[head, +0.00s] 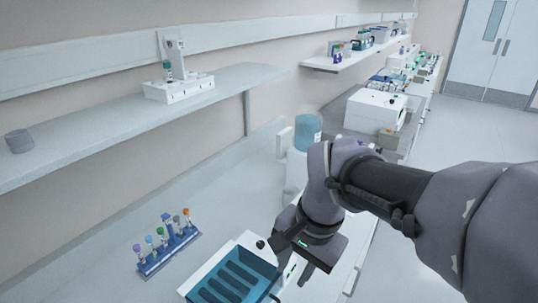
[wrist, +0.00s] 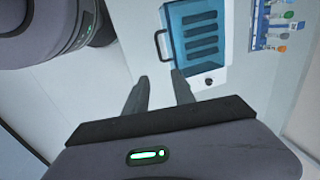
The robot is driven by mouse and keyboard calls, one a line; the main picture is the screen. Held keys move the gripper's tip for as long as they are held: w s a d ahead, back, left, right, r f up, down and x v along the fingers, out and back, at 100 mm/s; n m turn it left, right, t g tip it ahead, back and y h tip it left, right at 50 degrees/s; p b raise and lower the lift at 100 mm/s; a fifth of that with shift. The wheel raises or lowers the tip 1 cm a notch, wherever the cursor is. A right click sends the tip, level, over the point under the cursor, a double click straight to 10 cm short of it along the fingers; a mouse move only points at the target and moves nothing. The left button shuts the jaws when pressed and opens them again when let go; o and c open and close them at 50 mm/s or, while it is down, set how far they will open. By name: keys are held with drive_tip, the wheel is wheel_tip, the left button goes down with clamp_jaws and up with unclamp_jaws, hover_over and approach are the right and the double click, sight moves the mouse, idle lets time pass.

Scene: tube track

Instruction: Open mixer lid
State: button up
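The mixer is a white box (head: 249,240) with a translucent blue lid (head: 236,275) at the bottom centre of the head view. The lid lies flat over it, and dark slots show through. In the wrist view the lid (wrist: 196,40) is at the top centre, with its dark handle (wrist: 159,46) on its left edge. My gripper (wrist: 160,86) is open, with nothing between its fingers. Its fingertips appear just below the handle in the wrist view, apart from it. In the head view my gripper (head: 300,272) is beside the mixer's right side.
A blue rack (head: 168,247) of several capped tubes stands left of the mixer, also in the wrist view (wrist: 277,30). A blue-topped container (head: 307,131) stands behind my arm. A shelf (head: 110,122) runs above the bench. Bench around the rack is clear.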

drive_tip(key=a+f+b, duration=0.1)
drive_tip(key=f+b, duration=0.1)
drive_tip(key=f, duration=0.3)
drive_tip(key=w+a+f+b, duration=0.1)
drive_tip(key=f+b, duration=0.2)
drive_tip(key=f, duration=0.3)
drive_tip(key=a+f+b, duration=0.1)
drive_tip(key=f+b, duration=0.1)
drive_tip(key=f, duration=0.4)
drive_tip(key=shift+w+b, duration=0.2)
drive_tip(key=shift+b, duration=0.15)
drive_tip(key=shift+r, duration=0.1)
clamp_jaws()
